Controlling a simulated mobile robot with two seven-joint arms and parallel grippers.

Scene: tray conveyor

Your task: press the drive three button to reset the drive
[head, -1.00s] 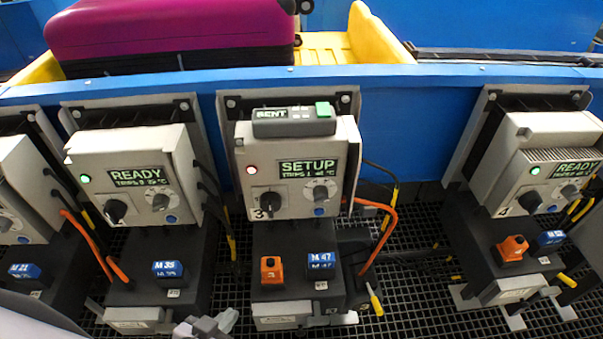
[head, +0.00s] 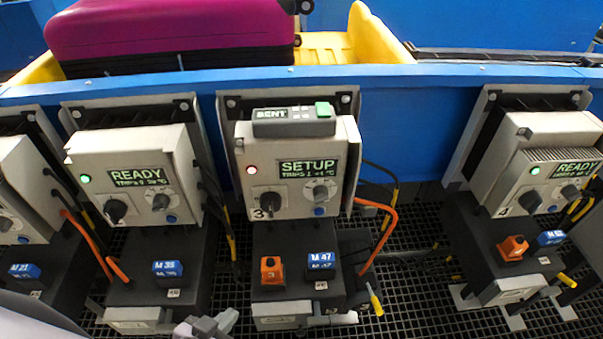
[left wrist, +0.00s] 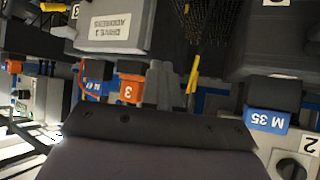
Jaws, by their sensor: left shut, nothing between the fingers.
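Drive three (head: 296,180) is the grey box in the middle of the head view, marked 3. Its display (head: 309,168) reads SETUP above a smaller line. My left gripper (head: 226,319) is shut and empty, low at the bottom edge, below and left of drive three. Its fingers (left wrist: 158,82) also show in the left wrist view, apart from the buttons.
A handheld unit (head: 290,122) reading SENT, with a green key, lies on drive three. An orange block (head: 271,270) marked 3 and a blue M 47 tag (head: 321,262) sit below. Neighbouring drives (head: 135,180) (head: 540,165) read READY. Orange cables (head: 385,240) hang beside drive three.

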